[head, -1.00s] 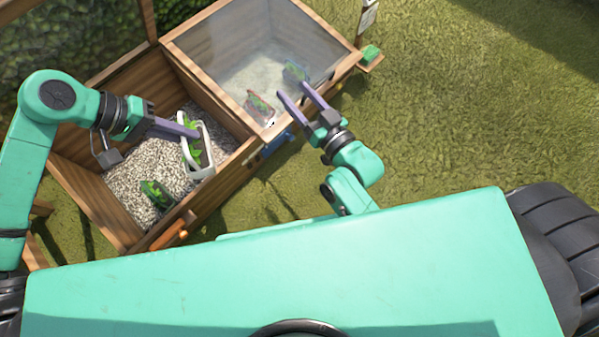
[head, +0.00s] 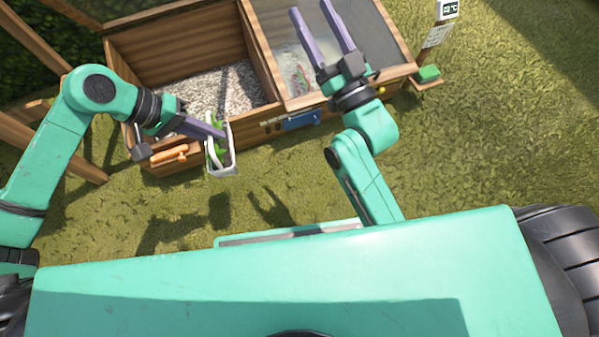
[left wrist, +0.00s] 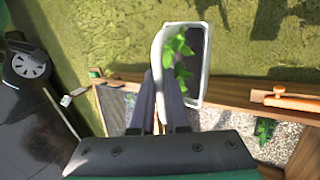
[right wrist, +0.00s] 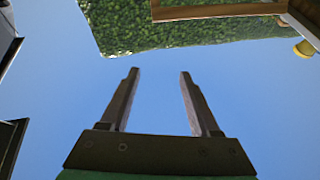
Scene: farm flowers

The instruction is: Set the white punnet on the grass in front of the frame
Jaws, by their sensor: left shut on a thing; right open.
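The white punnet (head: 222,171) hangs from my left gripper (head: 218,133) just in front of the wooden frame's (head: 185,45) front wall, above the grass. It holds a green leafy plant, which also shows in the left wrist view (left wrist: 180,60). My left gripper is shut on the punnet, its fingers (left wrist: 160,95) at one long side by the handle. My right gripper (head: 312,12) is open and empty, raised over the glazed right part of the frame. In the right wrist view its fingers (right wrist: 157,75) stand apart against sky.
The grass (head: 270,185) in front of the frame is clear, with shadows of my arms on it. An orange-handled tool (head: 170,155) and a blue item (head: 303,120) sit at the frame's front.

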